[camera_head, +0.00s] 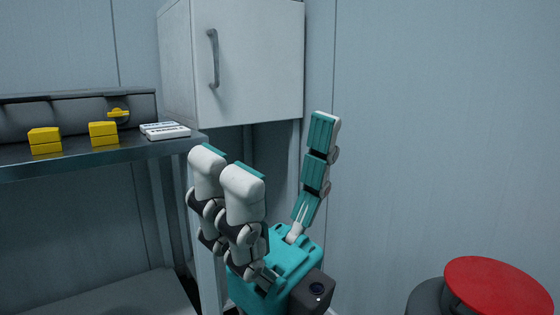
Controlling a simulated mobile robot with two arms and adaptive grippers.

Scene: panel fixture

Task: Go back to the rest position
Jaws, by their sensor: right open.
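My right gripper (272,178) shows in the middle of the head view, with a teal body and white and teal fingers pointing up. Its fingers are spread apart and hold nothing. It is in front of the lower part of a white cabinet (250,65) and to the right of a metal shelf. It covers part of the opening under the cabinet. My left gripper does not show.
The cabinet has a closed door with a grey handle (213,58). On the shelf (95,158) are yellow blocks (45,141), white labelled pieces (164,131) and a dark case (60,115). A red round top (498,288) stands at lower right. The wall at right is bare.

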